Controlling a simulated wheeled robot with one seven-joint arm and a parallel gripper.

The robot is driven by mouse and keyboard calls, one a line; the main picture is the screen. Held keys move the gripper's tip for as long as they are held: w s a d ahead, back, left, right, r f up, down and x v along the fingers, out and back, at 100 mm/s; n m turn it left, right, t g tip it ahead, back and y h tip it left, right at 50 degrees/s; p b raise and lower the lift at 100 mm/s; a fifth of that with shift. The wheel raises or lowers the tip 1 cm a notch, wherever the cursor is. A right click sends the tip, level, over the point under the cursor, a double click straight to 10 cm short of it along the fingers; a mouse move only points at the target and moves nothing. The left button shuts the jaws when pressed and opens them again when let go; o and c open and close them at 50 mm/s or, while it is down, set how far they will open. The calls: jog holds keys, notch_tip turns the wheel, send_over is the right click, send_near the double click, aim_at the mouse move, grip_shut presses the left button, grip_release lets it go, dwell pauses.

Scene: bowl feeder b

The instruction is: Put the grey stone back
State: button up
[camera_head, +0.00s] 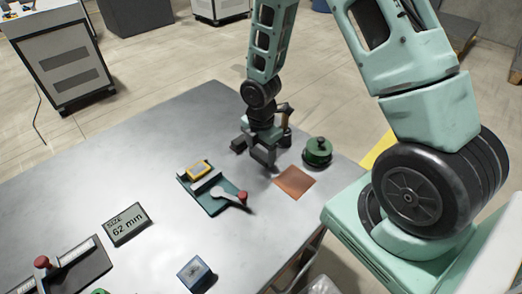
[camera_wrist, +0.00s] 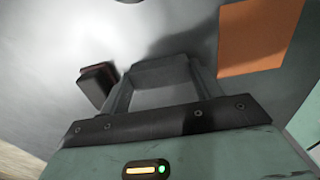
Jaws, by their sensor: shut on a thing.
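My gripper (camera_head: 264,150) is low over the metal table (camera_head: 150,130), just left of a copper-coloured square plate (camera_head: 294,182). It is shut on a grey block, which I take to be the grey stone (camera_wrist: 160,75); it shows between the fingers in the wrist view. In the head view the stone is hard to tell apart from the fingers. I cannot tell whether it touches the table. The copper plate (camera_wrist: 258,38) also shows at the upper right of the wrist view.
A small dark block (camera_head: 239,145) sits left of my gripper, and a green knobbed round piece (camera_head: 317,151) to the right. A teal lever fixture (camera_head: 215,190) holds a yellow piece (camera_head: 199,171). A display (camera_head: 126,224) and a blue cube (camera_head: 194,272) stand nearer. The table's far left is clear.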

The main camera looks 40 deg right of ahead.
aim_at(261, 153)
jog(key=o, duration=1)
jog(key=shift+f, duration=0.1)
jog(key=shift+c, duration=0.2)
notch_tip(261, 153, up, 12)
jog(key=s+a+r+m, duration=0.5)
jog(key=s+a+m, duration=0.1)
jog(key=s+a, duration=0.3)
jog(key=s+a+r+m+p, duration=0.1)
jog(key=s+a+r+m, duration=0.4)
jog(key=s+a, duration=0.4)
jog(key=shift+s+m+y, duration=0.3)
jog(key=shift+s+m, duration=0.3)
jog(key=shift+s, duration=0.5)
